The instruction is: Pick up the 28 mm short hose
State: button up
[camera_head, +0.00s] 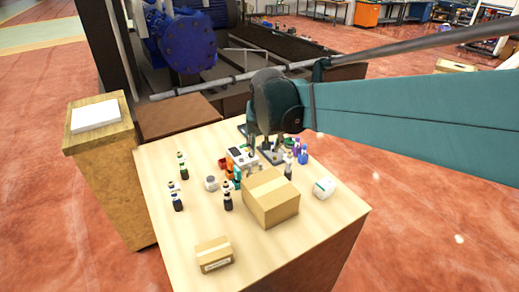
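I cannot make out the 28 mm short hose; it is too small to tell from the other parts or hidden. My gripper (268,148) points down over the back part of the wooden table (160,161), among several small parts. Its fingers are small and dark here, so I cannot tell whether they are open or hold anything.
A large cardboard box (271,197) stands in front of my gripper, and a small box (214,254) lies at the front. Small dark bottles (228,200) stand at the left and middle. Purple bottles (302,153) and a white container (324,188) are at the right.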

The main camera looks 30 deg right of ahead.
jog(key=w+d+f+m+g+p, duration=0.1)
jog(key=w+d, duration=0.1)
jog(key=d, duration=0.3)
jog(key=w+d+f+m+p, duration=0.1)
jog(key=w+d+m, duration=0.1)
jog(key=w+d, duration=0.15)
jog(key=m+g+h+p, duration=0.1)
jog(key=m+p, duration=0.1)
send_over(288, 171)
notch_tip(288, 171, down, 3)
jog(key=f, duration=1.6)
jog(key=shift+a, duration=0.4)
jog(key=shift+s+f, duration=0.1)
jog(key=shift+f, duration=0.5)
jog(key=shift+f, duration=0.15)
jog(key=shift+x, duration=2.35)
jog(key=shift+d, duration=0.1)
jog(key=shift+c, duration=0.3)
jog(key=c, duration=1.1)
